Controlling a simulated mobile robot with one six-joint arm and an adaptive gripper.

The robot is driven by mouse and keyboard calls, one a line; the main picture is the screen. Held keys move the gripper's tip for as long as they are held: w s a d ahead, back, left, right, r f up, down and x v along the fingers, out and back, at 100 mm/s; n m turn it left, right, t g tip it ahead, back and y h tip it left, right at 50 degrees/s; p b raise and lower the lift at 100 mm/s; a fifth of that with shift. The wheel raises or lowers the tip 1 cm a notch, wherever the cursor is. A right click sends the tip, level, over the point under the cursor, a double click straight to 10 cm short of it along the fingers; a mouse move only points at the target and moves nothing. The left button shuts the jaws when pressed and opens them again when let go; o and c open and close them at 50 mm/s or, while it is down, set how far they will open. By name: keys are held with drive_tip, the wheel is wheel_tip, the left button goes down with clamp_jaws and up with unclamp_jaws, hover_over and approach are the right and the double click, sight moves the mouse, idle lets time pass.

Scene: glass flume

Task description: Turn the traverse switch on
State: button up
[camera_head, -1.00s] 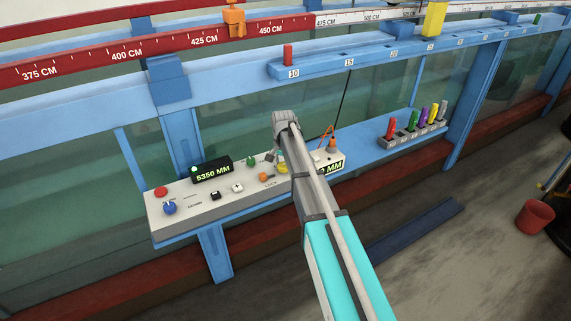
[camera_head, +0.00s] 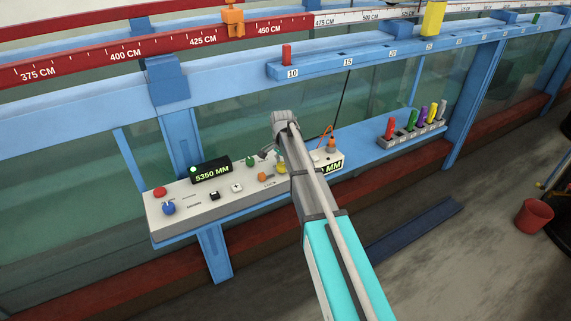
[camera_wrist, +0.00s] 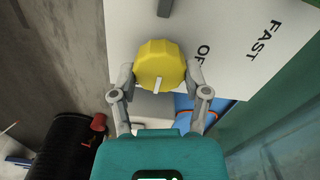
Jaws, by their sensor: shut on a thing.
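A yellow ribbed knob (camera_wrist: 160,66) with a pale pointer mark sits on the white panel in the wrist view, beside the printed words "FAST" and a partly hidden "OF". My gripper (camera_wrist: 160,73) has one finger on each side of the knob and is shut on it. In the head view the yellow knob (camera_head: 281,167) shows just left of my arm, on the control panel (camera_head: 167,227). My gripper (camera_head: 278,148) is over the panel's right part there, with its fingertips largely hidden. I cannot read a label naming the traverse switch.
The panel also carries a red button (camera_head: 160,191), a blue knob (camera_head: 169,208), a green knob (camera_head: 250,161), an orange knob (camera_head: 263,177) and a display (camera_head: 211,171) reading 5350 MM. A rack of coloured pegs (camera_head: 412,130) stands right on the blue shelf (camera_head: 365,136).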

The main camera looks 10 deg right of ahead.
drive_tip(key=o, duration=1.1)
drive_tip(key=shift+w+a, duration=0.15)
drive_tip(key=shift+w, duration=0.1)
drive_tip(key=shift+o, duration=0.2)
drive_tip(key=shift+s, duration=0.1)
drive_tip(key=shift+s+r, duration=0.1)
